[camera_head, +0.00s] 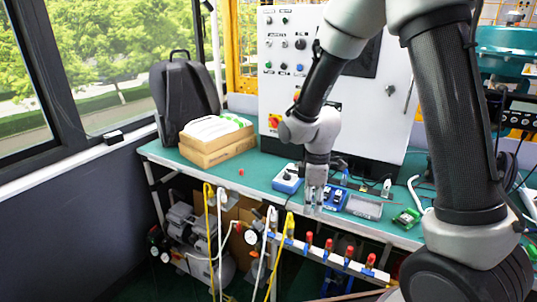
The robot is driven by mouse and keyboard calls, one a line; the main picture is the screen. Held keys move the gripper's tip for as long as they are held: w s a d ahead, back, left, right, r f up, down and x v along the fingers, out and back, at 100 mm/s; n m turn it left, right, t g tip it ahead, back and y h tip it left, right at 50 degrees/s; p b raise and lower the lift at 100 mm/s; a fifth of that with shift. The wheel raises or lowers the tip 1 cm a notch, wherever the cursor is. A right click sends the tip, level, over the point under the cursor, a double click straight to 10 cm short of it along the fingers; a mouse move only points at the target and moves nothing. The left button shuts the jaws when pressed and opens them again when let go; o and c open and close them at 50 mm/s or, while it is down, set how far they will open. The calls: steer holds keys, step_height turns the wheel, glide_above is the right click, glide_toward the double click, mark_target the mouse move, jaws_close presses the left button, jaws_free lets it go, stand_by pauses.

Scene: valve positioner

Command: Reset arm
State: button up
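My gripper (314,205) points down over the front edge of the green-topped workbench, in front of a row of blue devices. Its two fingers look apart, with nothing visible between them. My arm comes down from the top right and its wrist is above the bench. A blue device with a pale top (288,179) sits on the bench just left of my gripper. Another blue device (334,198) is close on the right of the fingers. I cannot tell if the fingers touch it.
A grey tray (364,206) and a green part (407,217) lie right. Hoses and red-capped valves (330,246) line the front. A control cabinet (365,108), boxes (217,148) and backpack (184,98) stand behind.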

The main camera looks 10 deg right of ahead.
steer(key=s+d+r+m+t, duration=0.2)
steer(key=s+d+r+m, duration=0.5)
steer(key=r, duration=0.5)
steer(key=s+d+r+m+t, duration=0.2)
steer(key=s+d+r+m, duration=0.5)
steer(key=s+r, duration=0.4)
steer(key=shift+s+d+r+m, duration=0.4)
steer(key=shift+s+d, duration=0.15)
